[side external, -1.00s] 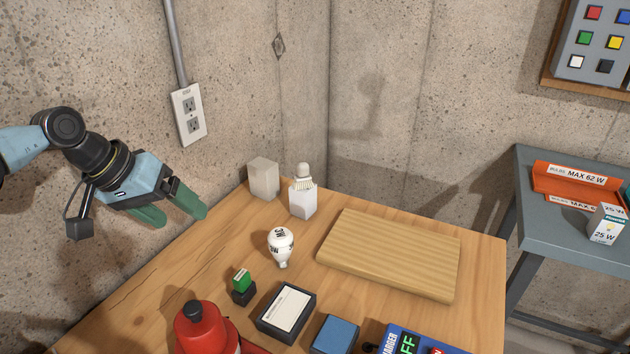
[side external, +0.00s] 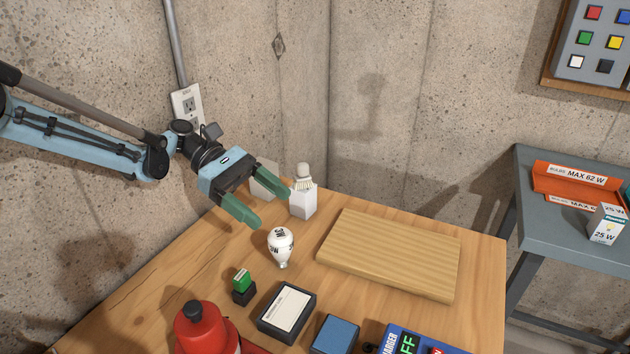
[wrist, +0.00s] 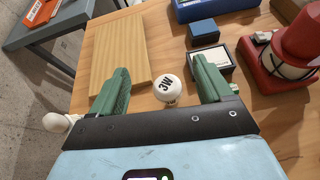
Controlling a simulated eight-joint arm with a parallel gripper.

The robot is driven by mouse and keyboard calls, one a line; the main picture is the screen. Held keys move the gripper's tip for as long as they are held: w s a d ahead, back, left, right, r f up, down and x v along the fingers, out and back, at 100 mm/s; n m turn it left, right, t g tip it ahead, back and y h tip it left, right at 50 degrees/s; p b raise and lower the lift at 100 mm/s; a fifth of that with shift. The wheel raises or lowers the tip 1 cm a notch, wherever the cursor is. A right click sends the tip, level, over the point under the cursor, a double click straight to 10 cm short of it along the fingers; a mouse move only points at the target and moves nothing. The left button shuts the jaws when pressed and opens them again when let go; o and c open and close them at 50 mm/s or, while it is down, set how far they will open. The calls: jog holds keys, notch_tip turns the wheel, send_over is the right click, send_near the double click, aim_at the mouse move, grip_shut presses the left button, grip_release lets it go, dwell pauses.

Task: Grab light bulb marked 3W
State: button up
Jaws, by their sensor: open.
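The white light bulb (side external: 281,247) stands on the wooden table, globe up, with dark lettering. In the wrist view the bulb (wrist: 167,88) reads 3W and lies between and just beyond my fingers. My gripper (side external: 261,209) is open and empty, its green fingers above the table, behind and slightly above the bulb. It also shows in the wrist view (wrist: 160,88). A second bulb (side external: 303,174) stands on a white block right of my fingers in the side view. At the wrist view's left edge, a white bulb (wrist: 55,122) shows beside my left finger.
A wooden board (side external: 390,253) lies right of the bulb. A green-topped stamp (side external: 242,286), a labelled black box (side external: 287,311), a blue pad (side external: 335,335) and a red lantern-like object (side external: 204,330) stand at the front. A pale block (side external: 264,181) is partly behind my gripper.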

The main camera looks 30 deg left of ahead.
send_near(292, 251)
jog(key=x, duration=0.4)
jog(key=shift+x, duration=2.6)
jog(key=shift+a, duration=0.1)
jog(key=shift+c, duration=0.4)
jog(key=c, duration=1)
